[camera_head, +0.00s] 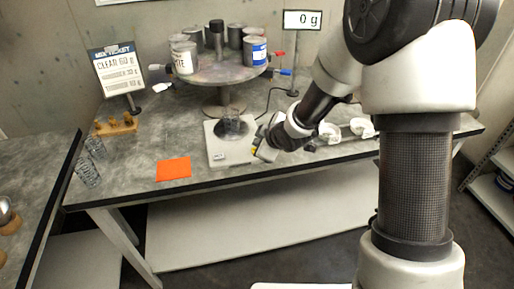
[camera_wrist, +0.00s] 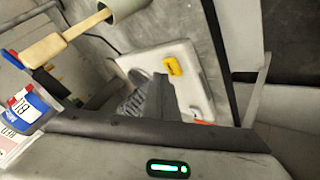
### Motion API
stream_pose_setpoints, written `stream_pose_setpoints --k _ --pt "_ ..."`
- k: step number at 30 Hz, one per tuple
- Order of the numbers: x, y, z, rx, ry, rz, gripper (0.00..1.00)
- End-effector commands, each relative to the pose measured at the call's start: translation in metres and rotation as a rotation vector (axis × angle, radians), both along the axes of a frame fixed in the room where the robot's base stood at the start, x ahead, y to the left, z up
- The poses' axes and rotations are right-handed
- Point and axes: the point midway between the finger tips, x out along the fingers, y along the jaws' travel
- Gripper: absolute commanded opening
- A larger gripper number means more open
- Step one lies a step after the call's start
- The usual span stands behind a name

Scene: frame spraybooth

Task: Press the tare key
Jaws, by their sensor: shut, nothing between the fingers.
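The yellow key (camera_head: 254,150) is at the scale's front right corner. It shows clearly in the wrist view (camera_wrist: 173,66), on the pale scale body (camera_wrist: 190,88). A display (camera_head: 302,19) on a stand reads 0 g. My gripper (camera_head: 264,154) is shut and empty, low over the bench at the right front of the scale, close to the key. The wrist view shows its dark fingers (camera_wrist: 160,97) beside the key; I cannot tell whether they touch it.
A round stand (camera_head: 215,74) with several cans is behind the scale. An orange card (camera_head: 174,169) lies to the left, with clear cups (camera_head: 88,172) beyond it. A ticket sign (camera_head: 118,68) stands at the back left.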

Motion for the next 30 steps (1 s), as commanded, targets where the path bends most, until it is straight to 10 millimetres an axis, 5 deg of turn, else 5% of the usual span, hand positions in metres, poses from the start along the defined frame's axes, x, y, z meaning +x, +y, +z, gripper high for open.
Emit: stream_pose_setpoints --k 13,30 --pt "0.000 0.000 0.006 0.000 0.000 0.000 0.00" --pt "0.000 0.000 0.054 0.001 -0.001 0.000 0.00"
